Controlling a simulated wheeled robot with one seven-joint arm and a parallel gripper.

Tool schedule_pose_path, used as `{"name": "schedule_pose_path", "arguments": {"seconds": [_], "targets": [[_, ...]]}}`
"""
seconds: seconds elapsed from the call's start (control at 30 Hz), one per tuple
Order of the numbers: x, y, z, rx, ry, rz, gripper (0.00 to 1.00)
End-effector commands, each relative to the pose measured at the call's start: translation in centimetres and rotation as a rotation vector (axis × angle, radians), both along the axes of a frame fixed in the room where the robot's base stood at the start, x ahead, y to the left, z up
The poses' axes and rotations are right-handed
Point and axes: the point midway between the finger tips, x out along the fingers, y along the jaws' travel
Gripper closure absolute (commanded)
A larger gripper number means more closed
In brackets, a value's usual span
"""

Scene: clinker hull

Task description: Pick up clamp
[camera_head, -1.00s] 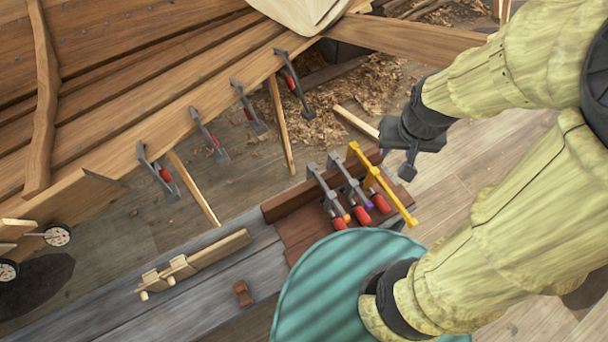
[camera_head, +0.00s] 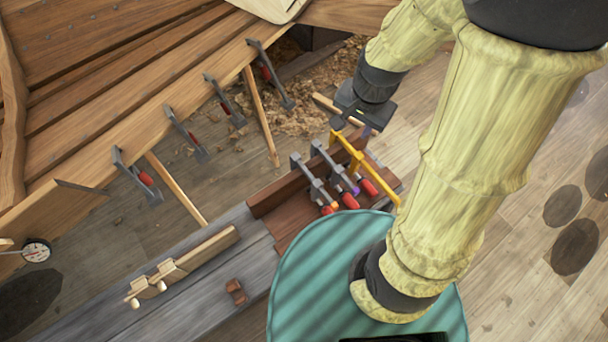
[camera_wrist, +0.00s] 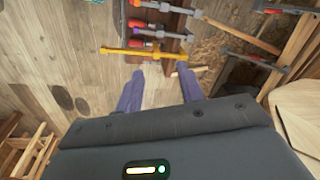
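A yellow clamp (camera_head: 352,153) and two grey clamps with red handles, one (camera_head: 312,180) left of the other (camera_head: 333,165), stand side by side in a brown wooden tray (camera_head: 290,226). My gripper (camera_head: 340,126) is just beyond the yellow clamp's upper end in the head view; my arm hides part of it there. In the wrist view my gripper (camera_wrist: 160,82) is open, its two purplish fingers apart with only floor between them. The yellow clamp (camera_wrist: 142,52) lies across ahead of the fingertips, apart from them. The grey clamps show beyond it.
Several more clamps (camera_head: 186,132) hang along the hull's plank edge (camera_head: 165,105). A teal round surface (camera_head: 310,285) is beside the tray. A grey bench (camera_head: 190,290) holds wooden pieces. Thin props (camera_head: 262,115) and wood shavings (camera_head: 300,105) are under the hull.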

Motion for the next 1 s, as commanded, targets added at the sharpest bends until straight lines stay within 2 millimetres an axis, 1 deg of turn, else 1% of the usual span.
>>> {"name": "schedule_pose_path", "arguments": {"seconds": [0.03,0.27,0.4,0.7,0.83,0.9,1.0], "targets": [[0.7,0.7,-1.6,0.02,0.027,-0.107,0.62],[3.4,3.4,-6.4,0.082,0.119,-0.65,0.62],[4.8,5.3,-9.5,0.096,0.156,-0.976,0.62],[7.5,9.3,-16.4,0.1,0.169,-1.649,0.62],[8.2,10.6,-18.3,0.107,0.154,-1.855,0.62],[8.4,11.0,-18.8,0.112,0.147,-1.92,0.62],[8.6,11.1,-18.9,0.115,0.143,-1.958,0.62]]}}
